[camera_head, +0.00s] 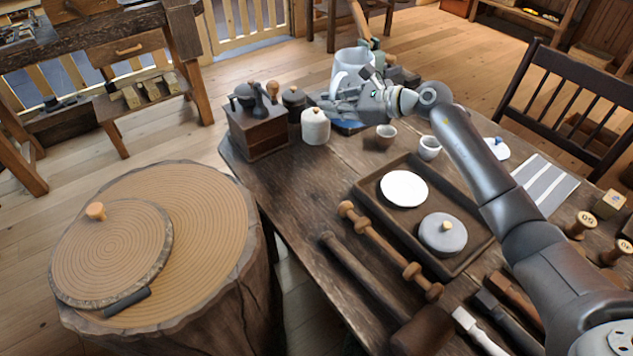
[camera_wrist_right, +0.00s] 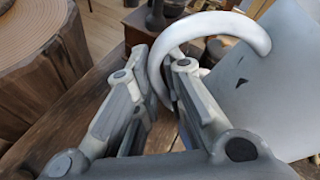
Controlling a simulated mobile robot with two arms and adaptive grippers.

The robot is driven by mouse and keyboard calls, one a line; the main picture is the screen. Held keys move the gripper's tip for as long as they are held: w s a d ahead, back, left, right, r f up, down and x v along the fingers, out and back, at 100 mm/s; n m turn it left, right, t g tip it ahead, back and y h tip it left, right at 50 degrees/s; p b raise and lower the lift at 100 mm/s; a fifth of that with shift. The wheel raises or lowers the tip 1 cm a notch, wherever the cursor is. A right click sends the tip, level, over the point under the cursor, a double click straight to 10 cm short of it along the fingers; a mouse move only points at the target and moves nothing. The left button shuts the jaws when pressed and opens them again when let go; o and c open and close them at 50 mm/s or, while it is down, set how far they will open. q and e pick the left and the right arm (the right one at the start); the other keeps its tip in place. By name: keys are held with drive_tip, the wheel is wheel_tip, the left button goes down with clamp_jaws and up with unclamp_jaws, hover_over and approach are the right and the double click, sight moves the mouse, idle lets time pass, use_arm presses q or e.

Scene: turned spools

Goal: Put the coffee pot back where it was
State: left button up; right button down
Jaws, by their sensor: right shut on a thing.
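The coffee pot (camera_head: 349,60) is pale grey-white and stands upright at the far end of the table. My right gripper (camera_head: 335,103) is at its near side, shut on the pot's handle. In the right wrist view the curved white handle (camera_wrist_right: 212,24) passes between the fingers (camera_wrist_right: 165,85), and the pot's body (camera_wrist_right: 268,85) fills the right side. The pot's base is mostly hidden behind my gripper, so I cannot tell whether it touches anything below. A dark blue flat thing (camera_head: 349,128) shows on the table under the gripper. My left gripper is not in view.
A coffee grinder (camera_head: 256,125), a dark jar (camera_head: 293,103) and a white lidded jar (camera_head: 315,126) stand left of the gripper. Two cups (camera_head: 385,136) (camera_head: 429,148) stand to its right. A wooden tray (camera_head: 451,190) with a white plate (camera_head: 404,188) lies nearer.

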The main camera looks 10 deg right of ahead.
drive_tip(key=s+a+f+p, duration=0.1)
drive_tip(key=s+a+f, duration=0.2)
drive_tip(key=f, duration=0.1)
drive_tip(key=s+a+f+p, duration=0.2)
drive_tip(key=a+f, duration=0.2)
drive_tip(key=s+a+f+p, duration=0.2)
drive_tip(key=s+a+f, duration=0.1)
drive_tip(key=f, duration=0.1)
drive_tip(key=shift+s+a+f, duration=0.25)
drive_tip(key=shift+s+a, duration=0.1)
drive_tip(key=shift+f, duration=0.15)
drive_tip(key=c, duration=1.8)
unclamp_jaws()
drive_tip(key=shift+s+f, duration=0.1)
drive_tip(key=shift+f, duration=0.05)
drive_tip(key=o, duration=0.3)
